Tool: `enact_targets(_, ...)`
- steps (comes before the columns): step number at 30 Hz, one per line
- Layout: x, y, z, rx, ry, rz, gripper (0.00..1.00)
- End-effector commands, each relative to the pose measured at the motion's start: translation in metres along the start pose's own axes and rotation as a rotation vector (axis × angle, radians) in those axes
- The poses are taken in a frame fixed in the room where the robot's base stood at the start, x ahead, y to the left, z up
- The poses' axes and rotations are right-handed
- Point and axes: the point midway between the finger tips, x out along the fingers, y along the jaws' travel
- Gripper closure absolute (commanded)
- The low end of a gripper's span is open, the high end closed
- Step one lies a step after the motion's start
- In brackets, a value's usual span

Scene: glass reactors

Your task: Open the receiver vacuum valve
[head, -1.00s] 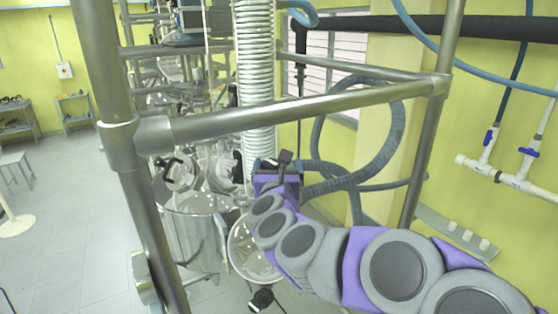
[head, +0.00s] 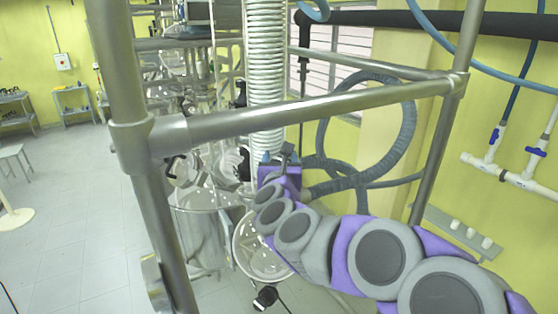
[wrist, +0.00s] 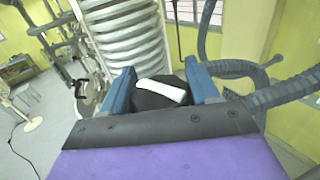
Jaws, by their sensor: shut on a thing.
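My gripper (wrist: 161,72) shows two blue fingers in the wrist view, one on each side of a round black valve knob (wrist: 150,102) with a white bar across its top. The gripper is shut on this knob. The white bar lies nearly crosswise between the fingers, tilted slightly. In the head view my gripper (head: 282,156) is at the end of my purple and grey arm, behind the metal frame and just right of the ribbed white column. The valve body beneath the knob is hidden by the gripper.
Glass vessels (head: 200,225) stand at lower left. Open floor lies further left.

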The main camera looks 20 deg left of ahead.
Motion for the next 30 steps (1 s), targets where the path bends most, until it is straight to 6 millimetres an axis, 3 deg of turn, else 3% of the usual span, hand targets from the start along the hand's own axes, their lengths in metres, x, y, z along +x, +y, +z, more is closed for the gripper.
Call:
enact_targets(5, -0.0018, 0.0041, -0.0023, -0.002, 0.005, 0.010, 0.72)
enact_targets(30, -0.0044, 0.0043, -0.0042, -0.001, 0.009, 0.012, 0.73)
